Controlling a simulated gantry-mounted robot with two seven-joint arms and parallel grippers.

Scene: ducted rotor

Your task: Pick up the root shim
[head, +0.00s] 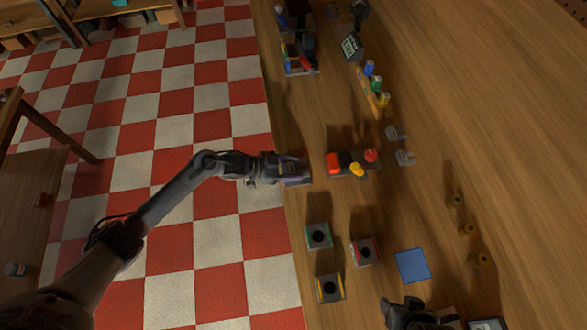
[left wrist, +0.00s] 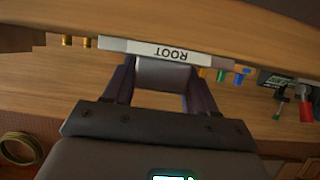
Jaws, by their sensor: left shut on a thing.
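My left gripper (head: 297,170) is at the left edge of the wooden table in the head view, coming in from over the floor. In the left wrist view its two dark fingers (left wrist: 160,82) are closed on the sides of a grey block (left wrist: 163,74), the root shim. A white strip reading ROOT (left wrist: 165,50), upside down in this view, lies across the block's far end. In the head view the shim is mostly hidden by the gripper. I cannot tell whether it touches the table.
Red, black and yellow pieces (head: 350,163) sit just right of the gripper. Three socketed blocks, green (head: 319,236), red (head: 365,252) and yellow (head: 330,288), stand nearer, beside a blue square (head: 412,265). Small brass parts (head: 469,229) stand farther right.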

